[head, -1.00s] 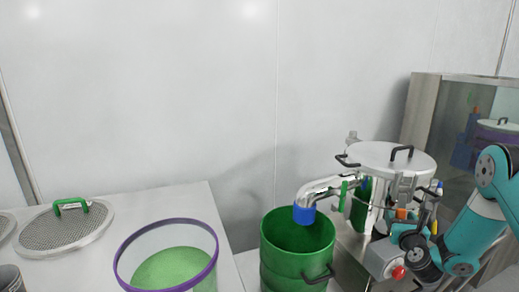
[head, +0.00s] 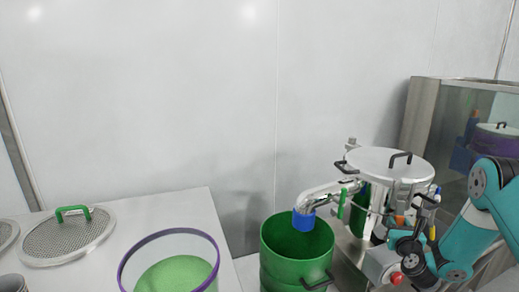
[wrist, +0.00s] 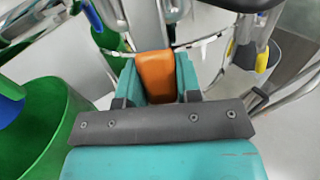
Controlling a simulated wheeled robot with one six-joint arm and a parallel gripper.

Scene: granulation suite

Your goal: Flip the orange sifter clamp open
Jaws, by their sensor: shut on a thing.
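The orange sifter clamp (wrist: 156,76) shows in the wrist view as an orange handle between my gripper's two teal fingers. My gripper (wrist: 157,85) is shut on it. In the head view the orange clamp (head: 400,220) is a small patch on the front of the steel sifter (head: 388,163), partly hidden by my gripper (head: 402,236). The sifter has a round metal lid with black handles. I cannot tell from these views how far the clamp is turned.
A green drum (head: 296,248) stands left of the sifter, under its blue-ended spout (head: 304,220). Blue, yellow and green handles sit close around the sifter. A steel table at left holds a mesh screen (head: 66,236) and a purple-rimmed tub (head: 170,236).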

